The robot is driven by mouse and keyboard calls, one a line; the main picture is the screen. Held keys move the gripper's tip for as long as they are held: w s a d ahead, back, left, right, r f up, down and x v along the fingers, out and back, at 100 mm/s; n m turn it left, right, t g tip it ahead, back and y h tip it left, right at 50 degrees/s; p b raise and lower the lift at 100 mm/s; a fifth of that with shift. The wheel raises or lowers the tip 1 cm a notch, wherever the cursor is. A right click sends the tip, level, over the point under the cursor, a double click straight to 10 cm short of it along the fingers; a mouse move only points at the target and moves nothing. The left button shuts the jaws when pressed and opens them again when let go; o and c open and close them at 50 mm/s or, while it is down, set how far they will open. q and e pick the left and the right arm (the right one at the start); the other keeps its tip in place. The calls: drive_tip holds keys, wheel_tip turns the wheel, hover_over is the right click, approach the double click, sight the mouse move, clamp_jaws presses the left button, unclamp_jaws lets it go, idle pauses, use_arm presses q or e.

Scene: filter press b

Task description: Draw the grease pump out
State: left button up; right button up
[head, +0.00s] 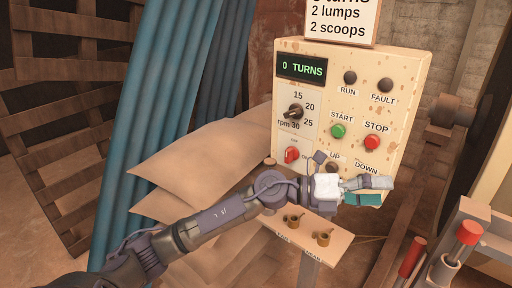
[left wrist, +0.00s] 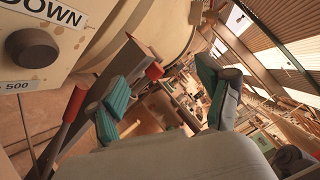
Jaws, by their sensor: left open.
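No part is labelled as the grease pump, so I cannot tell for sure which one it is. A metal cylinder (head: 445,268) with a rod and a red cap (head: 469,232) stands at the lower right of the head view. A red grip (head: 411,257) rises beside it. In the left wrist view a red-topped rod (left wrist: 154,71) and a red grip (left wrist: 75,103) show beyond the fingers. My left gripper (head: 383,190) is open and empty, in front of the control panel and above and left of the red cap. It also shows in the left wrist view (left wrist: 160,80).
The control panel (head: 408,70) reads 0 TURNS and has several knobs and buttons close behind my left gripper. A small shelf (head: 335,245) with brass fittings lies below my arm. Stacked sacks (head: 195,155) and blue sheeting (head: 165,80) are at the left.

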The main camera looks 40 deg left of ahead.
use_arm(q)
drive_tip(key=w+a+f+m+g+y, duration=0.1)
drive_tip(key=a+f+m+g+y, duration=0.1)
drive_tip(key=a+m+g+y, duration=0.15)
drive_tip(key=n+y, duration=0.1)
drive_tip(key=y, duration=1.2)
approach(269, 161)
wheel_tip(269, 161, down, 2)
drive_tip(key=shift+g, duration=0.55)
drive_tip(key=p+x, duration=0.1)
drive_tip(key=x, duration=1.3)
drive_tip(key=shift+s+p, duration=0.1)
drive_tip(key=shift+p, duration=0.3)
clamp_jaws()
drive_tip(key=shift+r+p, duration=1.65)
drive_tip(key=shift+r, duration=0.85)
drive_tip(key=shift+h, duration=0.25)
